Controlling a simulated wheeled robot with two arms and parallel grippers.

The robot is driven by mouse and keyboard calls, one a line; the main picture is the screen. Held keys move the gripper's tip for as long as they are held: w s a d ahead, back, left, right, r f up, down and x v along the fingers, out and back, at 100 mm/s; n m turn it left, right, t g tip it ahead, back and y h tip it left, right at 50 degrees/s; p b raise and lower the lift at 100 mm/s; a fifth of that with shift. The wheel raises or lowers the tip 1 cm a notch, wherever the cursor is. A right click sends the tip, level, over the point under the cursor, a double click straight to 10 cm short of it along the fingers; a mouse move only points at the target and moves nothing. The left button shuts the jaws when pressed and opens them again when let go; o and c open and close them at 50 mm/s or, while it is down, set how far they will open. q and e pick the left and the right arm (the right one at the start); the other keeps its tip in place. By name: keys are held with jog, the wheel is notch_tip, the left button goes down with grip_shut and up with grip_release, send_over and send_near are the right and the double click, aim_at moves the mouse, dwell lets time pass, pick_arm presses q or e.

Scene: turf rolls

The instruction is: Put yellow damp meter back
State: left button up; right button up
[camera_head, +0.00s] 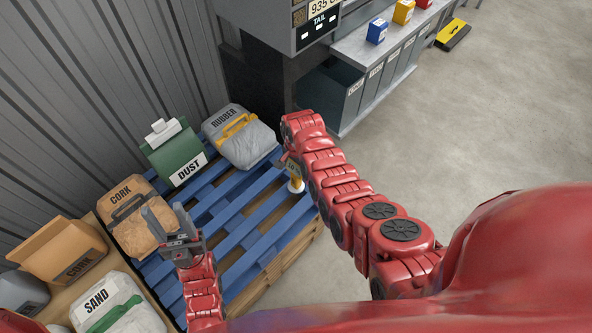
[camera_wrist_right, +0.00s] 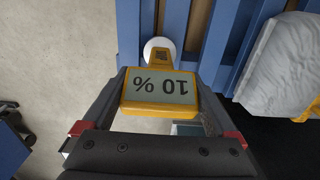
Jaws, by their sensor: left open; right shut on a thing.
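The yellow damp meter (camera_wrist_right: 160,110) is held between the fingers of my right gripper (camera_wrist_right: 160,85) in the right wrist view. Its grey display reads "10 %" upside down, and a white round end shows beyond it over the blue slats. In the head view only a small yellow and white part of the damp meter (camera_head: 296,185) shows beside my right arm, above the pallet; the right gripper itself is mostly hidden by the arm. My left gripper (camera_head: 172,222) is open and empty, in front of the cork bag.
The blue pallet (camera_head: 232,213) carries a cork bag (camera_head: 133,228), green dust box (camera_head: 178,155) and rubber bag (camera_head: 248,146). A sand bag (camera_head: 112,310) and cork box (camera_head: 62,246) stand lower left. A grey bench (camera_head: 350,48) holds coloured boxes.

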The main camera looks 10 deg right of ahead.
jog(key=shift+f, duration=0.8)
